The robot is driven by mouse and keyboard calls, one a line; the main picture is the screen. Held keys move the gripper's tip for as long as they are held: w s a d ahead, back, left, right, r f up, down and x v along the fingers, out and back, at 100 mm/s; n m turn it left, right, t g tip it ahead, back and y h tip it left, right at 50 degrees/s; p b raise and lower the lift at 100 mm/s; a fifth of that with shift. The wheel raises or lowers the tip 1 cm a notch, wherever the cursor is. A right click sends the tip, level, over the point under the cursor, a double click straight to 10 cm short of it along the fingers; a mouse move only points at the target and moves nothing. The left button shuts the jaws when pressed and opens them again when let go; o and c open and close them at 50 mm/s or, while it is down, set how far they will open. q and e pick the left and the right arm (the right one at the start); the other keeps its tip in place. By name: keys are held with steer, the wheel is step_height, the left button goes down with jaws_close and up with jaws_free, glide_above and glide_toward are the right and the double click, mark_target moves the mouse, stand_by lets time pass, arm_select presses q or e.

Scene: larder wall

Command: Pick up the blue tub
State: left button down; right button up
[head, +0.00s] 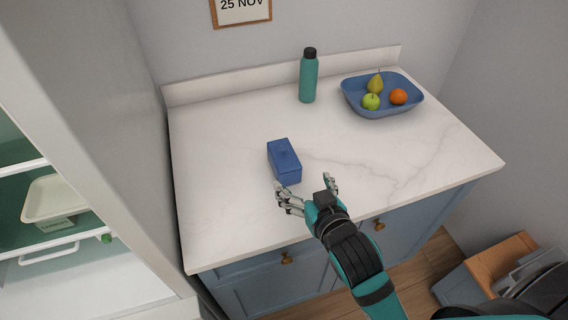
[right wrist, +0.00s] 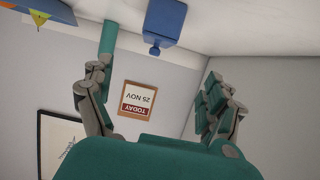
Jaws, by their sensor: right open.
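The blue tub (head: 284,161) is a small box with a lid, standing on the white marble counter (head: 230,115) left of its middle. In the right wrist view, which is upside down, the tub (right wrist: 165,20) shows at the top, beyond the fingers. My right gripper (head: 307,190) is open and empty, just in front of the tub and a little to its right. A gap shows between its fingers, which also appear in the right wrist view (right wrist: 155,100). I cannot tell whether a finger touches the tub. My left gripper is not in view.
A teal bottle (head: 308,78) stands at the back of the counter. A blue bowl (head: 382,108) with a pear, a green apple and an orange sits at the back right. An open fridge (head: 90,225) with a pale container (head: 54,198) is at left. The counter's right front is clear.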

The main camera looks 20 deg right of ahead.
mark_target(287, 160)
steer(key=p+x, duration=0.1)
steer(key=x, duration=0.9)
steer(key=shift+w+f+p, duration=0.1)
steer(key=shift+w+p, duration=0.05)
steer(key=shift+p, duration=0.2)
steer(key=x, duration=0.2)
steer(key=p+x, duration=0.1)
steer(key=x, duration=0.1)
steer(key=shift+w+d+f, duration=0.2)
steer(key=shift+d+f, duration=0.05)
steer(key=shift+f, duration=0.25)
steer(key=shift+w+f, duration=0.15)
steer(key=shift+w, duration=0.1)
steer(key=shift+s, duration=0.1)
steer(key=shift+c, duration=0.5)
steer(key=shift+c, duration=1.1)
steer(key=c, duration=1.4)
steer(key=shift+c, duration=0.3)
